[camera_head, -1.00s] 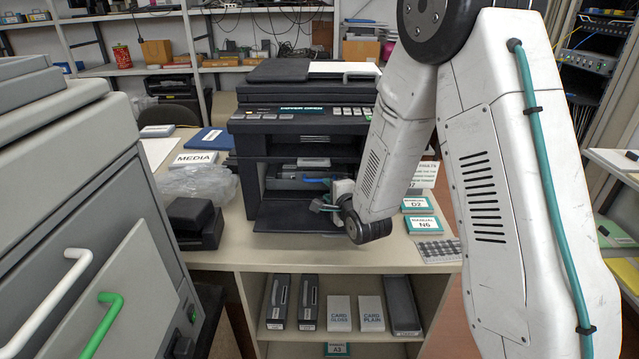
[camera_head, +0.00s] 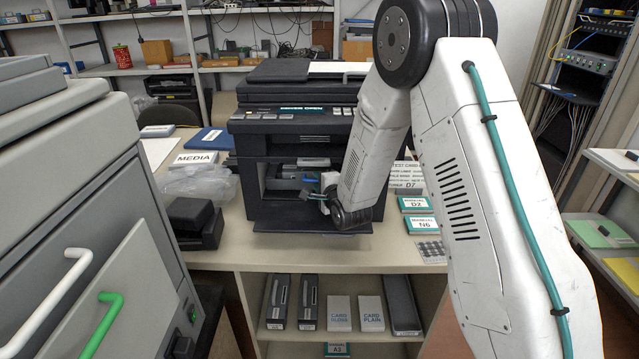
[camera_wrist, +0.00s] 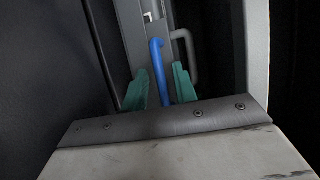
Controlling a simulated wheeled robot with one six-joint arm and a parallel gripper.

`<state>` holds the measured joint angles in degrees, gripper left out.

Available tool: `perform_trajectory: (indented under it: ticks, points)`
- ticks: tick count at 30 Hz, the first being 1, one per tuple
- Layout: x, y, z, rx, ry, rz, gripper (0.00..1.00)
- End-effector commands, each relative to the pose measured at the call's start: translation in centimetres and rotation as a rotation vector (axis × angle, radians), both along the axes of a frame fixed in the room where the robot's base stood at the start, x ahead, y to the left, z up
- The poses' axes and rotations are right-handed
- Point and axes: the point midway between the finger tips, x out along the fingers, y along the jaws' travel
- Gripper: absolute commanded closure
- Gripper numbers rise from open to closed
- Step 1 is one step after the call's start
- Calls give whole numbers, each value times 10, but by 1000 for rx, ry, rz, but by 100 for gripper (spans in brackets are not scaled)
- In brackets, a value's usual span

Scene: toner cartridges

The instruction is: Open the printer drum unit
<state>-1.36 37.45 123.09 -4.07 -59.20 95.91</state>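The black printer (camera_head: 290,125) stands on the table with its front cover (camera_head: 310,216) folded down. Inside its opening is the grey drum unit (camera_head: 285,183), with a blue handle (camera_head: 312,180) partly hidden by my wrist. My gripper (camera_head: 310,194) is at the opening, close in front of the drum unit. In the wrist view my gripper (camera_wrist: 162,88) has two green fingers apart, with the blue handle (camera_wrist: 157,62) running between them. Whether either finger touches it I cannot tell. A grey bent handle (camera_wrist: 190,48) is just right of the blue one.
A large grey machine (camera_head: 70,190) with a white and a green handle fills the left. A plastic bag (camera_head: 197,182) and a black device (camera_head: 195,222) lie left of the printer. Teal-and-white boxes (camera_head: 418,224) stand on its right.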

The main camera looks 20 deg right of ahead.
Motion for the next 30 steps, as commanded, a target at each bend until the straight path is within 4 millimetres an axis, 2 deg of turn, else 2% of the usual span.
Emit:
perform_trajectory:
  ticks: [1,3,11,15,20,30]
  points:
    - [0,0,0,0,0,0,87]
    - [0,0,0,0,0,0,100]
    - [-2,-2,-1,-1,1,-4,100]
    - [-11,-3,-1,-1,3,-11,100]
    - [-38,9,-1,0,4,-8,100]
    - [-124,42,-1,2,4,0,100]
